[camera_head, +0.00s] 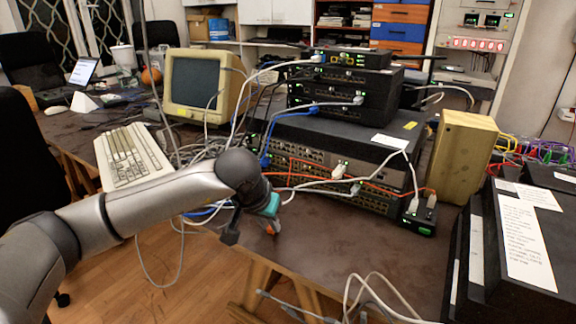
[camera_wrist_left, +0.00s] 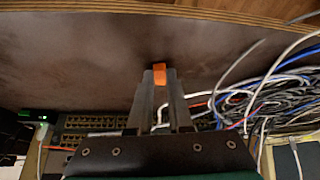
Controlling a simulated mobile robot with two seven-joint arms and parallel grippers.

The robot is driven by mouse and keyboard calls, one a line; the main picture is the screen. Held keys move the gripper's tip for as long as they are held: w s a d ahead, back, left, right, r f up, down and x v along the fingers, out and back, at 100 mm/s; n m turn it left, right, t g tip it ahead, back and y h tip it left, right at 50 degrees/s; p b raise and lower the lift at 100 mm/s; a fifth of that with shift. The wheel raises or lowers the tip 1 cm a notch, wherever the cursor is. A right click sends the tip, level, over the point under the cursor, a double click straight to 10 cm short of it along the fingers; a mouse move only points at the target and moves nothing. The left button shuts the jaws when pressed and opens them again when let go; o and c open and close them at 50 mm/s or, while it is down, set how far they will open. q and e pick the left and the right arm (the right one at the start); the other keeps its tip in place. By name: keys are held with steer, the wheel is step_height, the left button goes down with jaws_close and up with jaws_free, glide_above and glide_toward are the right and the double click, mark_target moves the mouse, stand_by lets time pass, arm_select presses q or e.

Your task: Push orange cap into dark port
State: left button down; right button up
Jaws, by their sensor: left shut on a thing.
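My left gripper (camera_head: 268,218) comes in from the left and hangs low over the front of the brown table, in front of the stacked switches (camera_head: 330,150). In the left wrist view its two fingers (camera_wrist_left: 159,88) are shut on the small orange cap (camera_wrist_left: 159,73), which sticks out at the fingertips. Rows of ports (camera_wrist_left: 95,122) show on the left in that view, behind the gripper's body. The fingertips are apart from them. I cannot tell which port is the dark one. My right gripper is not in view.
White and orange cables (camera_head: 335,178) cross the switch fronts. A cable tangle (camera_wrist_left: 280,95) lies right of the fingers in the wrist view. A beige box (camera_head: 460,155) and a black unit with labels (camera_head: 520,240) stand at right. The table front (camera_head: 350,250) is mostly clear.

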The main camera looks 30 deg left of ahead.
arm_select(q)
steer(key=shift+r, duration=0.1)
steer(key=shift+r+p, duration=1.85)
steer(key=shift+r, duration=0.6)
steer(key=c, duration=1.3)
jaws_free()
jaws_close()
steer(key=shift+d, duration=0.1)
